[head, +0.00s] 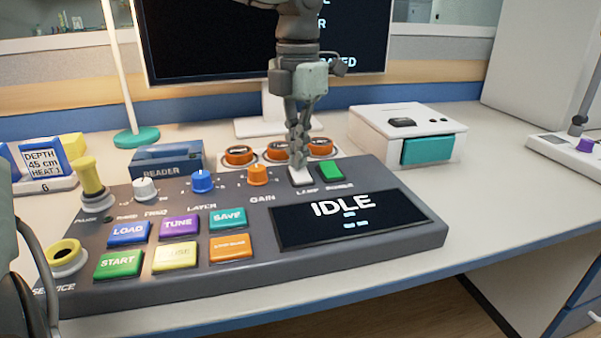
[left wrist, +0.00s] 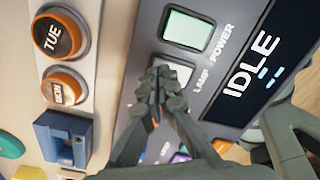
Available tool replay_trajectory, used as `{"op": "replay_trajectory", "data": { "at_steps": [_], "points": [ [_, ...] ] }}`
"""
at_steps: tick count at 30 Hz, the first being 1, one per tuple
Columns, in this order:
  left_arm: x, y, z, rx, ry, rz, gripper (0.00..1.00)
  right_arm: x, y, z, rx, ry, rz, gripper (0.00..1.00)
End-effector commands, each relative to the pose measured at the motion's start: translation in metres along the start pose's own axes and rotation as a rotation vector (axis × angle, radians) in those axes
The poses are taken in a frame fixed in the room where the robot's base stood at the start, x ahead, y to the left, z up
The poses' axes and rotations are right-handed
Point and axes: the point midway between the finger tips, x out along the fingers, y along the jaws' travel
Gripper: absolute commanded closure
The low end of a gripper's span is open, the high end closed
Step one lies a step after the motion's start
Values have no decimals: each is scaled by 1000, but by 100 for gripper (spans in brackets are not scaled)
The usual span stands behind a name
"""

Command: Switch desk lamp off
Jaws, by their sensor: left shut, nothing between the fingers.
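The grey control panel (head: 200,262) stands on the desk. Its white key (head: 300,177) labelled LAMP is at the panel's back edge, left of a green key (head: 330,170). My left gripper (head: 298,150) is shut and empty, pointing down with its fingertips right at the white key. In the left wrist view the fingertips (left wrist: 163,82) partly cover the white key (left wrist: 182,72); whether they press it I cannot tell. A white pole on a round teal base (head: 136,137), perhaps the lamp's stand, is behind the panel; its top is out of view. My right gripper is not in view.
A screen reading IDLE (head: 350,217), coloured buttons and knobs fill the panel. Behind it are a blue reader box (head: 168,160), round orange-rimmed buttons (head: 239,154), a monitor (head: 200,40) and a white box with a teal front (head: 405,140).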

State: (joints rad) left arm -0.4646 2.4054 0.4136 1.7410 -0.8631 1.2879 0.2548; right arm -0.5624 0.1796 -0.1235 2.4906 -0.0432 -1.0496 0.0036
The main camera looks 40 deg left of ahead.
Motion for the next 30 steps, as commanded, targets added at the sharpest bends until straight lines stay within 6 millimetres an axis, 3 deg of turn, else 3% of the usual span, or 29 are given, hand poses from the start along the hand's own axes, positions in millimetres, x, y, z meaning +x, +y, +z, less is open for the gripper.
{"op": "replay_trajectory", "data": {
  "at_steps": [14, 30],
  "points": [
    [5, 0, 0, 0, 1, 0, 100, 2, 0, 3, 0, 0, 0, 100],
    [-34, 0, 0, 0, 1, 1, 100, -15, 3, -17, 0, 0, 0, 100]
  ]
}}
